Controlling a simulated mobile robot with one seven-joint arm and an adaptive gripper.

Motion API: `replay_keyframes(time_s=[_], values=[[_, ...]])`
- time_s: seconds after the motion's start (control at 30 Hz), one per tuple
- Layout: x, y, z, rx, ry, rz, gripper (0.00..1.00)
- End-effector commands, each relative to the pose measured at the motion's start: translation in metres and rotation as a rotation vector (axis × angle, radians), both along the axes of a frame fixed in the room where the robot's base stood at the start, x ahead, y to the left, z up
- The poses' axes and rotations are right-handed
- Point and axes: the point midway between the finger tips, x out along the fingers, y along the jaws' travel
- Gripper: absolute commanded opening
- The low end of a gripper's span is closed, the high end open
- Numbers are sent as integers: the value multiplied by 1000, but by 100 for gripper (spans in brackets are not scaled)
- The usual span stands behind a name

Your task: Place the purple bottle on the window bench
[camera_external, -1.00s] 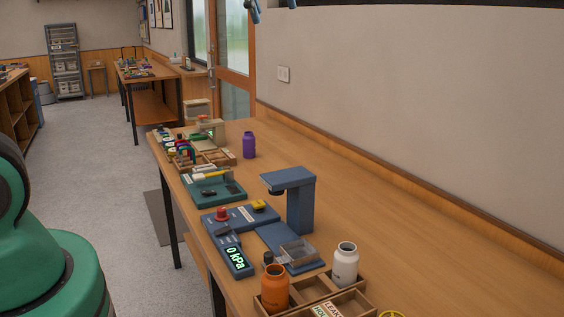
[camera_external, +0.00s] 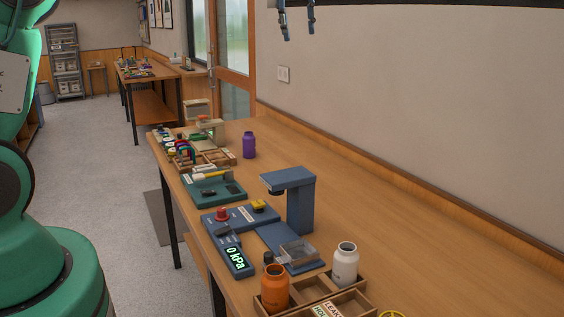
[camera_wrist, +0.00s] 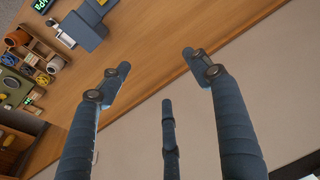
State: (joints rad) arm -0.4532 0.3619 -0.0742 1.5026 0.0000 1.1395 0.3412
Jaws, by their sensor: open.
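The purple bottle (camera_external: 249,145) stands upright on the long wooden bench (camera_external: 400,215), near its far part, beside a beige device and wooden trays. My gripper (camera_external: 298,36) shows at the top of the external view, high above the bench and well apart from the bottle. In the wrist view my gripper (camera_wrist: 158,62) has its fingers spread wide with nothing between them. The bottle cannot be made out in the wrist view. Which surface is the window bench is not certain; a wooden ledge (camera_external: 191,72) lies by the far window.
A blue press-like stand (camera_external: 290,195), a gauge reading 0 kPa (camera_external: 236,257) and a green tray (camera_external: 213,190) line the bench's left side. Orange (camera_external: 275,288) and white (camera_external: 345,263) bottles stand in a divided wooden tray in front. The bench's right side is clear.

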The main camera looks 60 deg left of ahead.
Motion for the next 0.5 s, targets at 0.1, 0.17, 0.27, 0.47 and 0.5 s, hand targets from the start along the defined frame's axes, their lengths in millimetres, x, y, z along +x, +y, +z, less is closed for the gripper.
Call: replay_keyframes(time_s=[0.1,0.17,0.27,0.47,0.5], values=[[15,33,-18,-5,18,9,63],[22,50,-27,-6,26,13,63],[31,76,-44,-11,41,18,63],[46,130,-80,-20,66,30,63],[48,141,-87,-23,72,32,63]])
